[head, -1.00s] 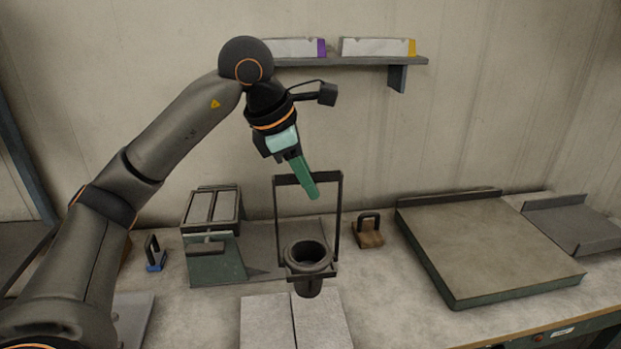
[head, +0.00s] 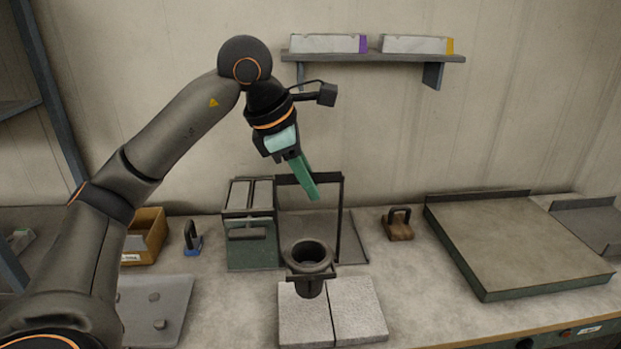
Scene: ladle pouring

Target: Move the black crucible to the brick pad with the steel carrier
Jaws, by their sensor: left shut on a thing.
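The black crucible (head: 308,254) sits upright in the ring of the steel carrier (head: 340,222), in the middle of the head view. The carrier's tall frame rises to a crossbar with a green handle (head: 307,182). My left gripper (head: 291,155) is shut on the upper end of this handle, so the carrier hangs below it. The brick pad (head: 345,318), two pale grey blocks side by side, lies at the bottom centre. The crucible's lower end overlaps the pad's back part in the picture; I cannot tell whether it touches. My right gripper is out of view.
A green metal box (head: 251,240) stands behind and left of the crucible, beside a dark plate. A wooden block with a black handle (head: 398,224) and a large flat slab (head: 520,240) are on the right. A grey tray (head: 155,305) lies left of the pad.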

